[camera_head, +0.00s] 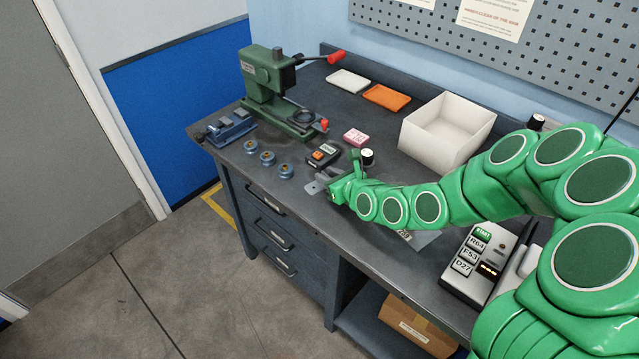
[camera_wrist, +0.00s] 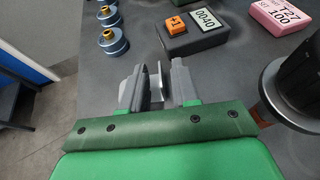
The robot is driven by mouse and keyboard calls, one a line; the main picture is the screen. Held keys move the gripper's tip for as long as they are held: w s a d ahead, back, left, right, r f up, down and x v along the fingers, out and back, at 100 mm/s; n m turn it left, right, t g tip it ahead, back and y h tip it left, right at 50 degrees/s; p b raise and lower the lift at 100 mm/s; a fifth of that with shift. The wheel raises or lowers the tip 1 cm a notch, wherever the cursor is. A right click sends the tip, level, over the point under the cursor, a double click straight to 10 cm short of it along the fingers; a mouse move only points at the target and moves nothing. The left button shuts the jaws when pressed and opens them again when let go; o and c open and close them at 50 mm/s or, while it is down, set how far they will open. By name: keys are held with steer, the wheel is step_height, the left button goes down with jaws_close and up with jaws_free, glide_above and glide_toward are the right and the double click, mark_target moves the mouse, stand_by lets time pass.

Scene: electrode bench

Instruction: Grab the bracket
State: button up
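The bracket is a small light-grey metal piece with an upright flange; in the wrist view the bracket (camera_wrist: 157,84) stands between my two fingers. In the head view a flat grey part of the bracket (camera_head: 313,187) shows at the bench's front edge, just left of my gripper (camera_head: 338,188); the rest is hidden by the gripper. In the wrist view my gripper (camera_wrist: 156,92) has its grey fingers apart, one on each side of the flange. A gap shows on the right; I cannot tell whether the left finger touches it.
A black counter box (camera_head: 323,155) with an orange button lies just beyond. Several blue-grey cylinders (camera_head: 268,158) stand to the left, near a green press (camera_head: 270,85). A black cylinder with a white top (camera_head: 367,158) stands close on the right. A white bin (camera_head: 445,128) is farther back.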

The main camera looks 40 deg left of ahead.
jaws_close()
steer(key=shift+r, duration=0.1)
